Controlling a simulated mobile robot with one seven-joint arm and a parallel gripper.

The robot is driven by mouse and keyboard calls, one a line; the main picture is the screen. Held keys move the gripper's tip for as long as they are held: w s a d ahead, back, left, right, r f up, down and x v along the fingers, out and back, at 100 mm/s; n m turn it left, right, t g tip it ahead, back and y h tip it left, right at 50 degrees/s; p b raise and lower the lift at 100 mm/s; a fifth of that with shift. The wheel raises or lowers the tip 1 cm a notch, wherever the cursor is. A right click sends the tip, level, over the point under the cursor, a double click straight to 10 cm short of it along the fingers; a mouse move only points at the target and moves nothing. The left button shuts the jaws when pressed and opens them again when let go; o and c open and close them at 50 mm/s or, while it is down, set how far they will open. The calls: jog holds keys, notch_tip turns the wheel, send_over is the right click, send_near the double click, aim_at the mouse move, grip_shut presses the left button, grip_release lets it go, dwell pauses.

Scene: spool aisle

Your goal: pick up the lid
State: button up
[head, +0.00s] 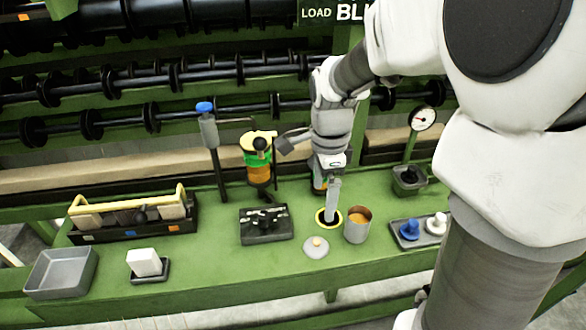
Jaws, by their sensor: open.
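The lid (316,249) is a round pale grey disc with a small light knob on top. It lies flat on the green bench near the front edge. A grey metal canister (356,232) with orange contents stands open to its right. My gripper (328,218) points down just behind the lid, to the left of the canister, and is open. It appears over a yellow-rimmed ring (319,222) on the bench. Its fingers overlap in this view, and nothing shows between them. I cannot tell its exact height above the bench.
A grey tray (399,240) holds a blue and a white knob at right. A yellow-handled tool caddy (115,226), a white block (144,262) and an empty grey bin (60,272) stand left. Bare bench surrounds the lid's front-left.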

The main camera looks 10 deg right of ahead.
jog(key=b, duration=0.3)
send_over(317, 241)
jog(key=f, duration=1.1)
jog(key=shift+s+d, duration=0.1)
jog(key=shift+d, duration=0.1)
jog(key=shift+a+f+b, duration=0.2)
jog(key=shift+f+b, duration=0.65)
jog(key=shift+f, duration=1.8)
jog(key=c, duration=1.5)
